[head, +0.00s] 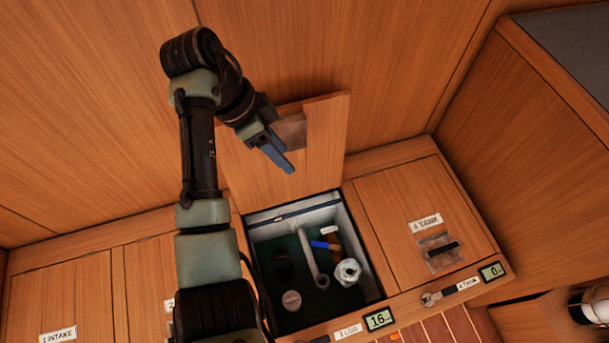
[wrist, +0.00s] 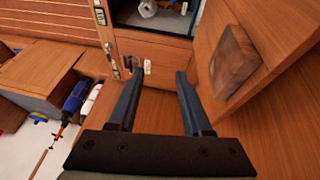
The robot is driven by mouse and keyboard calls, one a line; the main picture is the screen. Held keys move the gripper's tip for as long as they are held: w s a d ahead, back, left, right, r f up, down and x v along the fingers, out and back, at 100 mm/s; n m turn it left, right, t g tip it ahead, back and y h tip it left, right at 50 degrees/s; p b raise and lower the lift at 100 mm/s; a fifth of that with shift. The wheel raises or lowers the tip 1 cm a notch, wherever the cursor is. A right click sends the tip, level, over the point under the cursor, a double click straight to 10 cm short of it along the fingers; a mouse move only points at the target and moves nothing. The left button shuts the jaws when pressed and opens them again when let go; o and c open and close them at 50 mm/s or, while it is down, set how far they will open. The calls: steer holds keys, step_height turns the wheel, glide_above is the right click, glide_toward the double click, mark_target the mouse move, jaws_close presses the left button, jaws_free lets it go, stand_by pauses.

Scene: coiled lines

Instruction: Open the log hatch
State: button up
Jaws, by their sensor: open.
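The log hatch lid (head: 325,165) stands raised on its back edge, steeply tilted against the wooden wall behind. My gripper (head: 284,165) is open and empty in front of the raised lid, close to the block. In the wrist view its two blue fingers (wrist: 156,78) are apart with nothing between them; the block is to their right.
The shut tank hatch (head: 395,205) is to the right, with a latch (head: 431,298) in front. The shut intake hatch (head: 60,300) is at the left.

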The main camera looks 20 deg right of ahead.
steer(key=b+x, duration=0.2)
steer(key=x, duration=0.8)
steer(key=shift+f+b, duration=0.35)
steer(key=shift+b, duration=0.05)
steer(key=shift+d, duration=0.1)
jaws_close()
steer(key=c, duration=0.7)
jaws_free()
steer(key=shift+c, duration=0.2)
steer(key=o, duration=0.7)
steer(key=shift+o, duration=0.2)
steer(key=shift+w+r, duration=0.1)
